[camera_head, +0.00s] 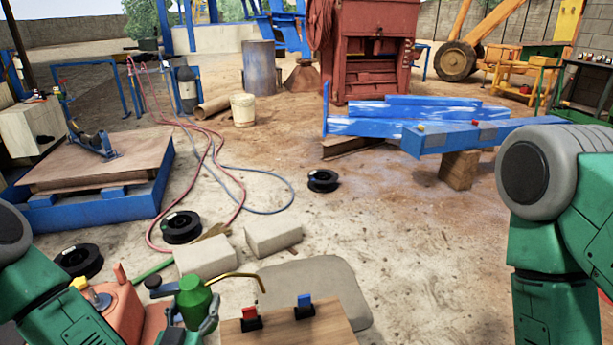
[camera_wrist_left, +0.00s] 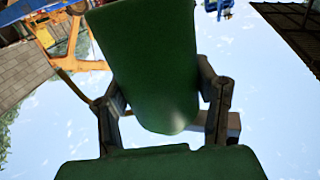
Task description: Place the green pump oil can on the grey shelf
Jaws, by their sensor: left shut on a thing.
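The green pump oil can (camera_head: 194,298) with a thin brass spout is near the bottom of the head view. My left gripper (camera_head: 193,318) is shut on it. In the left wrist view, the can's green body (camera_wrist_left: 150,60) fills the space between the two dark fingers of the same gripper (camera_wrist_left: 165,105). The can's lower part is hidden in the head view. I cannot surely pick out the grey shelf; a dark rack with small items (camera_head: 590,82) stands at the far right edge. My right gripper is out of view; only its arm shows at the right.
A wooden board with a red and a blue clip (camera_head: 285,327) lies just right of the can. An orange-red container (camera_head: 118,305) stands left of it. Pale blocks (camera_head: 273,237), black spools (camera_head: 182,227) and hoses lie on the ground. Blue beams (camera_head: 470,137) lie beyond. Sandy ground at centre right is clear.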

